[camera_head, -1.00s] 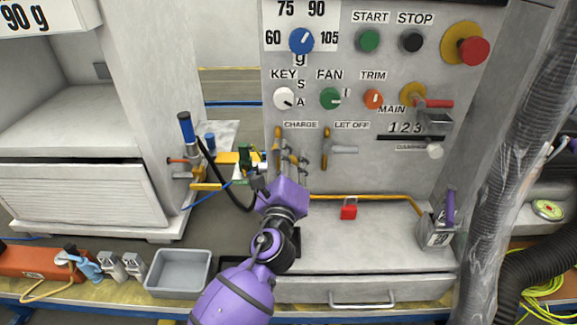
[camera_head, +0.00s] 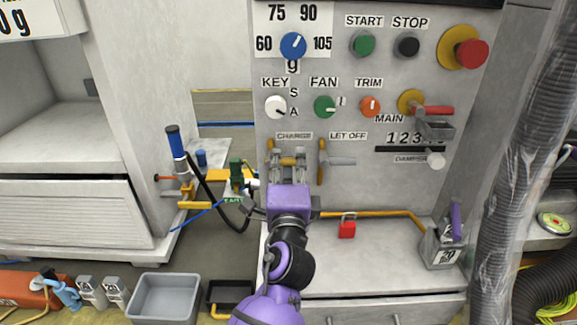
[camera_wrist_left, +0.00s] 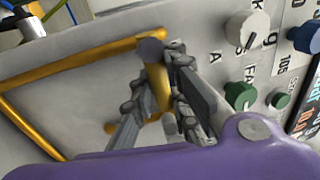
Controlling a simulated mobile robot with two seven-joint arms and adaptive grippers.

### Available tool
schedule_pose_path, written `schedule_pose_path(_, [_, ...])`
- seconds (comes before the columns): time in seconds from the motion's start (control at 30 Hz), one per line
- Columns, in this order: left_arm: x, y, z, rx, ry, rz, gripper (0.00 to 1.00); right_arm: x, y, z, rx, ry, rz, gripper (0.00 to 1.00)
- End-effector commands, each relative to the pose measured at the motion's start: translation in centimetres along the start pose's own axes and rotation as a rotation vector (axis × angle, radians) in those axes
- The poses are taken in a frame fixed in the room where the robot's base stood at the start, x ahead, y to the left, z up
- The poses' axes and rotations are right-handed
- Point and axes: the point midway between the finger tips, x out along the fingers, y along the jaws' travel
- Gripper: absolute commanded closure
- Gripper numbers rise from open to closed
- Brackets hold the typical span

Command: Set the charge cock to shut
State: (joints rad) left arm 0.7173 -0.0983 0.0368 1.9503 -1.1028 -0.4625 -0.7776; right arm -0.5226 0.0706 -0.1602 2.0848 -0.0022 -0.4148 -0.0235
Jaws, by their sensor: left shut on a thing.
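The charge cock (camera_head: 270,158) is on the grey panel under the CHARGE label (camera_head: 293,135). Yellow shows at its left and between my fingers. My left gripper (camera_head: 287,166) points up at it, with one finger on each side of the yellow part. The left wrist view shows the gripper (camera_wrist_left: 160,85) shut on this yellow piece (camera_wrist_left: 156,80), which has a dark grey end. The fingers hide part of the cock. The let-off cock (camera_head: 323,160) stands just to the right, its grey handle pointing right. My right gripper is out of view.
A red padlock (camera_head: 347,227) hangs near a yellow pipe (camera_head: 385,214) below the panel. Knobs and buttons (camera_head: 324,107) sit above. A blue-handled fixture (camera_head: 176,142) stands to the left. A grey tray (camera_head: 165,297) lies at lower left.

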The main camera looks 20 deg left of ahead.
Motion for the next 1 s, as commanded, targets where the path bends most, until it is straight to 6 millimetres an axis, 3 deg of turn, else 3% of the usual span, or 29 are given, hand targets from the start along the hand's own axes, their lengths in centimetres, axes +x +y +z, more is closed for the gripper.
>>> schedule_pose_path(0.53, [0.02,0.20,0.42,-0.029,-0.014,0.007,1.00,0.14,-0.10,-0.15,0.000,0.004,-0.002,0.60])
schedule_pose_path(0.57, [0.02,0.20,0.42,-0.029,-0.014,0.007,0.85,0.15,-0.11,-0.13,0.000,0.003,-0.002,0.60])
schedule_pose_path(0.7, [0.03,0.15,0.47,-0.027,-0.015,0.006,0.67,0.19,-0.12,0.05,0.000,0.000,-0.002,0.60])
schedule_pose_path(1.0, [0.01,0.02,0.20,-0.026,-0.009,0.003,0.67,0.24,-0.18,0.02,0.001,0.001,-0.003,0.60])
